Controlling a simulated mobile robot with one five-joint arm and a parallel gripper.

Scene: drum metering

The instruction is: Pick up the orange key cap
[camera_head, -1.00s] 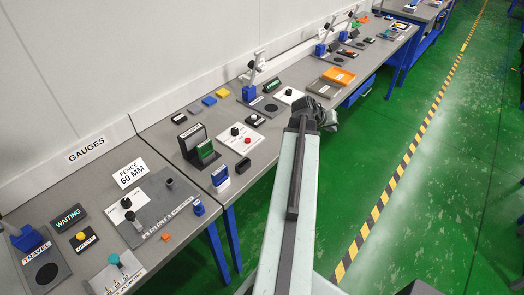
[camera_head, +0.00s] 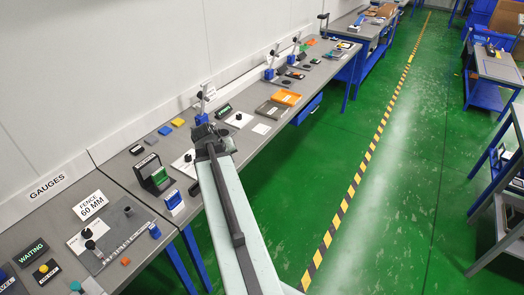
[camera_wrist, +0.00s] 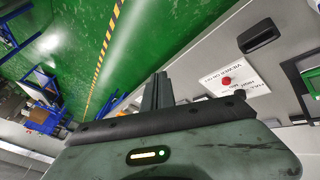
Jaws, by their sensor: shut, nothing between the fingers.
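A small orange piece (camera_head: 125,262), which looks like the orange key cap, lies on the grey bench near its front edge, at the lower left of the head view. It is beside the front of a grey gauge plate (camera_head: 112,240). My gripper (camera_head: 212,138) is well away from it, farther along the bench to the upper right. In the wrist view my gripper's fingers (camera_wrist: 157,92) are together, with nothing between them. I cannot make out the orange piece in the wrist view.
A dark stand with a green block (camera_head: 157,178) and a blue-and-white block (camera_head: 174,203) stand between my gripper and the orange piece. An orange tray (camera_head: 287,97) sits farther along. Green floor (camera_head: 300,185) is open right of the bench.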

